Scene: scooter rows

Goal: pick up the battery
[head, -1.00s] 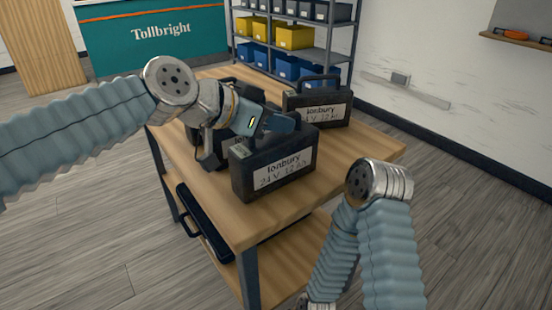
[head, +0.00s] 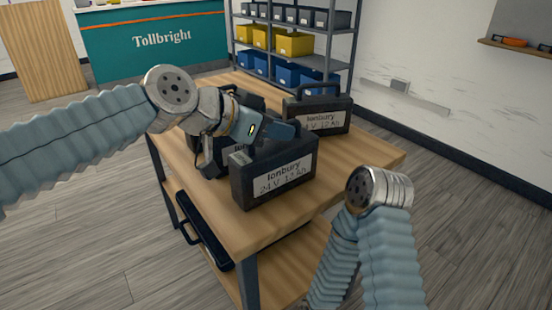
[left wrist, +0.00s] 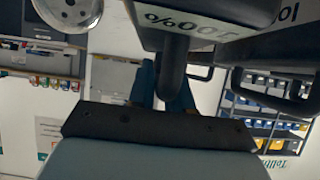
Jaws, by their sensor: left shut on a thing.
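The battery (head: 275,178) is a black case with a white Ionbury 24 V 12 Ah label, upright at the front of the wooden table. My left gripper (head: 278,130) is over its top, with blue fingers shut on the handle. In the left wrist view the dark handle (left wrist: 173,70) runs between the blue fingers (left wrist: 165,85), below the case and its upside-down label. Whether the case touches the table cannot be told clearly. My right gripper is out of view; only part of my right arm shows.
Another black battery (head: 320,115) stands behind to the right, and one more (head: 205,150) is partly hidden behind my gripper. The table (head: 365,165) has bare wood at right. A long black case (head: 205,230) lies on its lower shelf. Shelving (head: 355,45) stands behind.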

